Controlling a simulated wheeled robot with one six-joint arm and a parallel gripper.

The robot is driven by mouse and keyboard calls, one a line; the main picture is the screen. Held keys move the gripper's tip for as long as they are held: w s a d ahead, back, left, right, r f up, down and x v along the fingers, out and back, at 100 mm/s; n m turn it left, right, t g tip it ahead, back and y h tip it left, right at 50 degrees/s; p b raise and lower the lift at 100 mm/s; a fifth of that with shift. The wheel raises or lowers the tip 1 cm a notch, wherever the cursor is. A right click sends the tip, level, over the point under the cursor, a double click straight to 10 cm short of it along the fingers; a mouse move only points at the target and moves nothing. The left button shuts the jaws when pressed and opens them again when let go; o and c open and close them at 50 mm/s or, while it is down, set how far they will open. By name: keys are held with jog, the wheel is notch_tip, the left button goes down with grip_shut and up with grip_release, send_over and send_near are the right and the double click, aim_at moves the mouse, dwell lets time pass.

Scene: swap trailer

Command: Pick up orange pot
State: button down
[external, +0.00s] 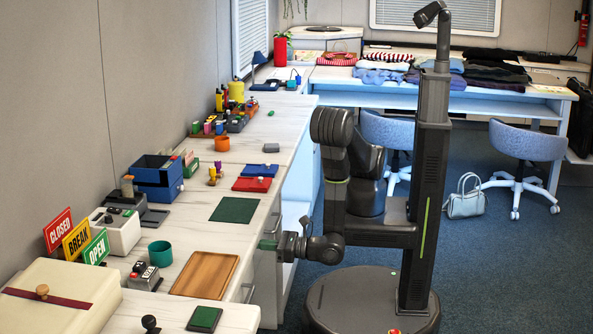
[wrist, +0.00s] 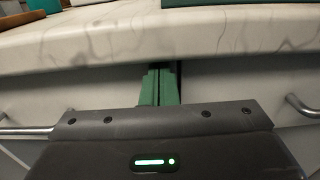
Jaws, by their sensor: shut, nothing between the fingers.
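A red pot with a green plant (external: 281,52) stands at the far end of the counter, well away from my gripper. A teal cup (external: 160,253) stands on the near counter. My gripper (external: 268,244) has green fingers and is at the counter's front edge, by the drawers. In the wrist view the fingers (wrist: 160,84) are together and empty, just below the countertop edge.
The counter (external: 210,238) holds a wooden tray (external: 206,273), a green mat (external: 235,210), a blue box (external: 157,178), a red pad (external: 252,184) and small signs (external: 77,241). Drawer handles (wrist: 303,106) stick out by my gripper. Blue chairs (external: 527,146) stand at the back right.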

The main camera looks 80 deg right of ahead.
jog(key=shift+w+r, duration=0.15)
jog(key=shift+r, duration=0.05)
jog(key=c, duration=1.3)
grip_release()
jog(key=shift+a+f, duration=0.1)
jog(key=shift+a, duration=0.05)
jog(key=o, duration=0.9)
jog(key=shift+d, duration=0.4)
jog(key=shift+a, duration=0.1)
jog(key=shift+a, duration=0.15)
